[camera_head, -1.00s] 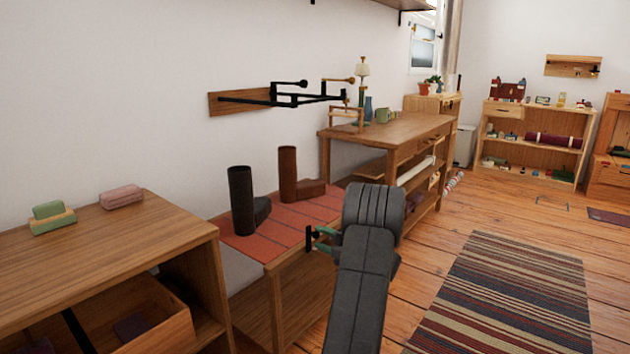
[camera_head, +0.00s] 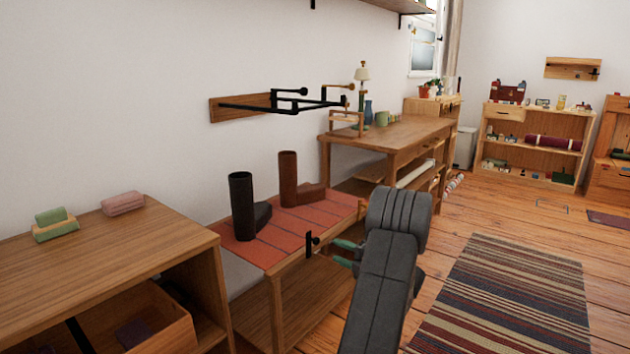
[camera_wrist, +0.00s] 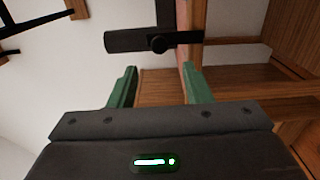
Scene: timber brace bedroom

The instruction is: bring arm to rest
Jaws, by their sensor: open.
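My gripper (camera_head: 344,252) has green fingers and shows in the head view beside the front edge of the low bench (camera_head: 272,285). In the wrist view my gripper (camera_wrist: 160,85) has its two green fingers apart with nothing held between them. A black bar with a round knob (camera_wrist: 158,42) lies beyond the fingertips there. In the head view a small black hook (camera_head: 312,243) sits at the bench's front edge, left of the fingers and apart from them. My dark arm covers part of the bench and floor.
A black boot (camera_head: 242,205) and a brown boot (camera_head: 289,180) stand on the bench's red mat (camera_head: 285,240). A wall rack (camera_head: 235,108) with black arms juts out above. A wooden table (camera_head: 395,132) stands behind. The striped rug (camera_head: 500,290) at right is clear.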

